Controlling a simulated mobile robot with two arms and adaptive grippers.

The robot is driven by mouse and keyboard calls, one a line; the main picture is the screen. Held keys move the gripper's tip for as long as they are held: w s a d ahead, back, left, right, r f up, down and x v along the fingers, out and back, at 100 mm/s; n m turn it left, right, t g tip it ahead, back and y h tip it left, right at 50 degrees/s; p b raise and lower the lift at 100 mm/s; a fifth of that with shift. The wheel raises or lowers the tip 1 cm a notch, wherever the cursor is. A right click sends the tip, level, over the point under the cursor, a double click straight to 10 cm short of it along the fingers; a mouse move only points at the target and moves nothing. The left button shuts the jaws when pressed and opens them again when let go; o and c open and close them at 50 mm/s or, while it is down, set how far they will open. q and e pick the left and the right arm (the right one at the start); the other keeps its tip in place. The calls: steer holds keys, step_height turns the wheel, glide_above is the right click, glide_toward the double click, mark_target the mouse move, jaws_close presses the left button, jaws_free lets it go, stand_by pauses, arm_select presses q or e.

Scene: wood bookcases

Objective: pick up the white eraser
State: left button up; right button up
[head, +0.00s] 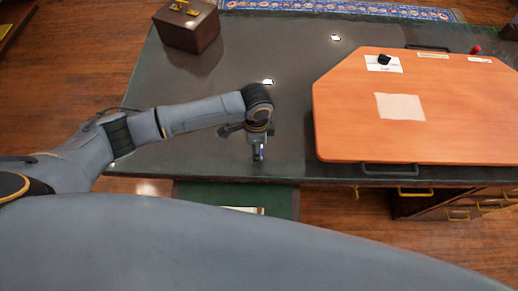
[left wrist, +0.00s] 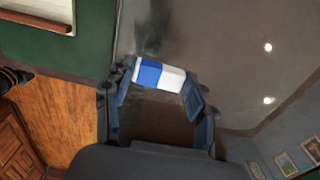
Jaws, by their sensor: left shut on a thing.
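The white eraser (left wrist: 171,78) has a blue band and lies crosswise between the fingertips of my left gripper (left wrist: 158,86) in the left wrist view. The gripper is shut on it, with a finger at each end. In the head view my left gripper (head: 258,155) points down near the front edge of the dark table (head: 215,130). Only a small white and blue bit of the eraser shows there, at the fingertips. I cannot tell how far it is above the tabletop. My right gripper is not in view.
An orange board (head: 450,110) with black handles lies to the right, with a pale sheet (head: 400,107), a small black object (head: 384,59) and labels on it. A dark wooden box (head: 187,28) stands at the back left. The tabletop between them is clear.

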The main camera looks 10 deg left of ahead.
arm_select(q)
steer(key=s+a+r+b, duration=0.2)
steer(key=s+a+r, duration=0.6)
steer(key=s+r, duration=0.1)
steer(key=shift+s+a, duration=0.25)
steer(key=shift+s, duration=0.5)
